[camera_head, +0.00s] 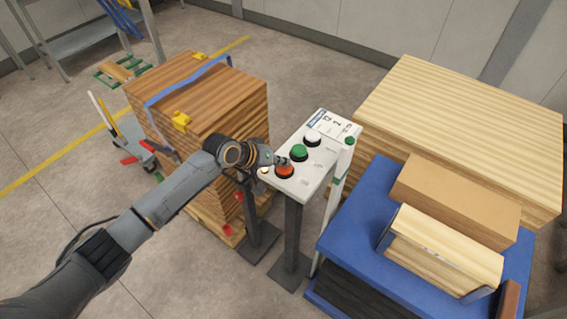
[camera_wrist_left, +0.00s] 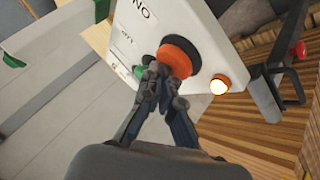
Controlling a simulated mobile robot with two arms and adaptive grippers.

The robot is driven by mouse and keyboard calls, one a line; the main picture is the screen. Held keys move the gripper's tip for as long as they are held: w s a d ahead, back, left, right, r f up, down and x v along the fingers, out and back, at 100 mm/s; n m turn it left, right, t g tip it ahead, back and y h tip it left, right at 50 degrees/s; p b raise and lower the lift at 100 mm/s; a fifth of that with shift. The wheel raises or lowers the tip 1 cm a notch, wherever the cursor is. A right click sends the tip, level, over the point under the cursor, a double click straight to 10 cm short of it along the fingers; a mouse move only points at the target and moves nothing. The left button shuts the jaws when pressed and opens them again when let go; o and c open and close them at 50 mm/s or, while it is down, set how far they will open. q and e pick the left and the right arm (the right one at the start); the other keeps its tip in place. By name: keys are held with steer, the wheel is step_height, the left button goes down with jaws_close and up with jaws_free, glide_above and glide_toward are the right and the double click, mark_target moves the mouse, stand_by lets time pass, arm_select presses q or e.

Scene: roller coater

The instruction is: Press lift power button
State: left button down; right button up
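The white control panel (camera_head: 316,155) stands on a dark post, with a red-orange button (camera_head: 285,170), a green button (camera_head: 299,152) and a white button (camera_head: 313,138) in a row. My left gripper (camera_head: 280,161) is at the red-orange button. In the left wrist view the left gripper (camera_wrist_left: 168,76) has its fingers close together, with their tips at the red-orange button (camera_wrist_left: 180,55) and seemingly touching it. A small round light (camera_wrist_left: 219,85) glows orange beside that button. Which button is the lift power one cannot be read. My right gripper is not in view.
A strapped stack of boards (camera_head: 205,105) stands left of the panel. A blue platform (camera_head: 345,225) with wooden pieces and a large pale board stack (camera_head: 460,115) stand to the right. A thin white post (camera_head: 336,185) rises close beside the panel.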

mark_target(282, 168)
arm_select(q)
steer(key=shift+r+p, duration=2.8)
steer(key=shift+p, duration=0.05)
steer(key=shift+s, duration=0.1)
